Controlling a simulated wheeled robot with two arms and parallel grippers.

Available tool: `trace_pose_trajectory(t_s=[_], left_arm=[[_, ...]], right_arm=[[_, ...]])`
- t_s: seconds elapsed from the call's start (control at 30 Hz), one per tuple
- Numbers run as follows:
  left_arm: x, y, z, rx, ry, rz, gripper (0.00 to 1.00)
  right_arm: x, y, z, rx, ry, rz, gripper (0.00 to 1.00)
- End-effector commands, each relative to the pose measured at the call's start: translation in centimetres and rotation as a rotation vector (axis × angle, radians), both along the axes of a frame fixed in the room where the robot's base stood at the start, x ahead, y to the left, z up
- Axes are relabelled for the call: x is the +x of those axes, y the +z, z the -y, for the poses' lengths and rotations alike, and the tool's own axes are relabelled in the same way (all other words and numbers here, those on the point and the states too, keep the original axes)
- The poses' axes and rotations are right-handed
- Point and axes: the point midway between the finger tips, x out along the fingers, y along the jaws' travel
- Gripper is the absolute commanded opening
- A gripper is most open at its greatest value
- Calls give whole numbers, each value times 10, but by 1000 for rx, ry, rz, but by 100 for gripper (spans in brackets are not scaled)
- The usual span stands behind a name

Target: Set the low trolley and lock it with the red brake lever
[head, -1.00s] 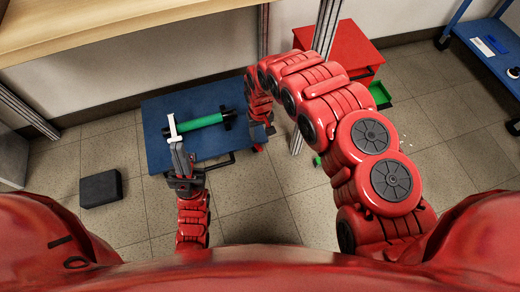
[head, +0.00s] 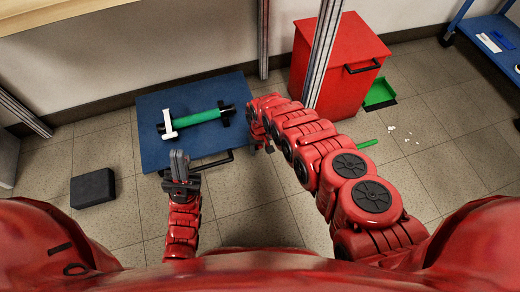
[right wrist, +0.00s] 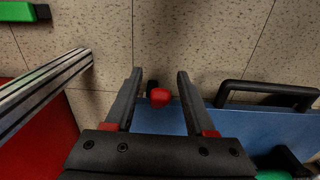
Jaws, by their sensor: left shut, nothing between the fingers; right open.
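The low trolley is a flat blue platform (head: 205,145) on the floor by the back wall, with a dark handle (head: 215,162) on its near side. A green roll (head: 195,118) lies across it, with a white bracket (head: 168,124) at its left end. The red brake lever (right wrist: 160,97) shows at the platform's edge in the right wrist view. My right gripper (right wrist: 160,75) is open, with its fingers on either side of the lever in that view; contact cannot be told. In the head view, my left gripper (head: 179,155) is shut and empty over the trolley's near-left part.
A red bin (head: 340,65) stands right of the trolley, behind a metal post (head: 322,55). A green dustpan (head: 380,93) and a green brush handle (head: 367,143) lie near it. A black block (head: 93,188) sits on the floor at left. A blue shelf cart (head: 490,45) stands far right.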

Motion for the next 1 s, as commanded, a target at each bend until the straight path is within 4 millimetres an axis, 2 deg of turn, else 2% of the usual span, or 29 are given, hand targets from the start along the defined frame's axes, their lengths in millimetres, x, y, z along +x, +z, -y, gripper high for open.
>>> trace_pose_trajectory(t_s=[0.13, 0.43, 1.0], left_arm=[[0, 0, 0, 0, 0, 0, 0], [0, 0, 0, -1, 0, 0, 0], [0, 0, 0, -1, 0, 0, 0]], right_arm=[[0, 1, 0, 0, 0, 0, 55], [0, 1, 0, 0, 0, 0, 1], [0, 1, 0, 0, 0, 1, 0]])
